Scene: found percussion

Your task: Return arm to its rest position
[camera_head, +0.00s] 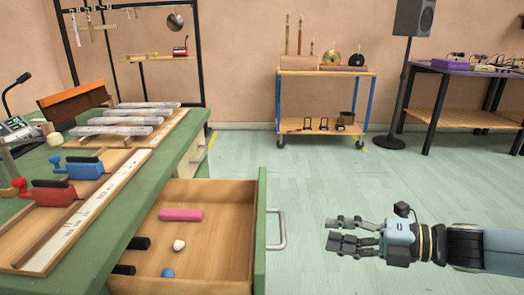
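My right arm (480,250) comes in from the right edge, held out level above the floor. Its gripper (333,232) points left with its two fingers apart, and nothing shows between them. It is to the right of the open drawer (262,225) and its metal handle (279,230), clear of both. My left arm and gripper do not show.
The open drawer holds a pink block (181,215), a white ball (179,245), a blue ball (167,272) and dark pieces. The green workbench (150,200) fills the left. A wooden cart (325,100) and speaker stand (390,142) stand behind. Floor around my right gripper is clear.

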